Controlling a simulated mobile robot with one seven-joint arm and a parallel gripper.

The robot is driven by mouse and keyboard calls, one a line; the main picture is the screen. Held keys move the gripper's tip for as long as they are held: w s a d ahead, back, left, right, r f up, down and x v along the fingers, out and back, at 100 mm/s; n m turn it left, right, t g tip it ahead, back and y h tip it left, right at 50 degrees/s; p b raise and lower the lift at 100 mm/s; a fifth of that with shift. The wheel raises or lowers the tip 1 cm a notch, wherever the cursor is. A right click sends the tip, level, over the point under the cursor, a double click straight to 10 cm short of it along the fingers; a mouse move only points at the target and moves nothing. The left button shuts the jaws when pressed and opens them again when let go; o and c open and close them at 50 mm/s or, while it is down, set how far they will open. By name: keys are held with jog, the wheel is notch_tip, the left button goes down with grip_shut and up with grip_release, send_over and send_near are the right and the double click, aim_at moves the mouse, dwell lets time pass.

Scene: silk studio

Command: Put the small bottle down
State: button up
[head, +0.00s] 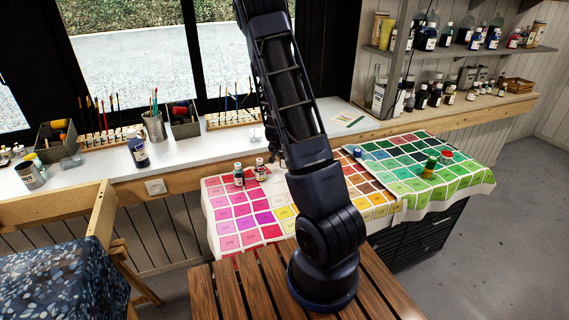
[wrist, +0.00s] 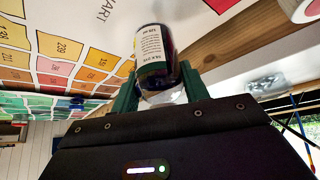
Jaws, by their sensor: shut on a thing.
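My gripper (wrist: 158,84) has its green fingers on either side of a small dark bottle (wrist: 155,62) with a white label, shut on it. In the wrist view the bottle is against a background of the colour chart (wrist: 118,20) and a wooden edge. Whether its base touches anything cannot be told. In the head view my arm hides most of the gripper, and I cannot make out the held bottle there.
Two small bottles, one left (head: 239,174) and one right (head: 260,170), stand on the chart's pink part. A green bottle (head: 429,167) stands on its green part. A dark blue bottle (head: 138,150) and brush holders line the sill. A slatted wooden table (head: 235,296) is in front.

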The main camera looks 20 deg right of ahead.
jog(key=shift+f, duration=2)
jog(key=shift+f, duration=0.15)
jog(key=o, duration=1)
jog(key=shift+o, duration=0.2)
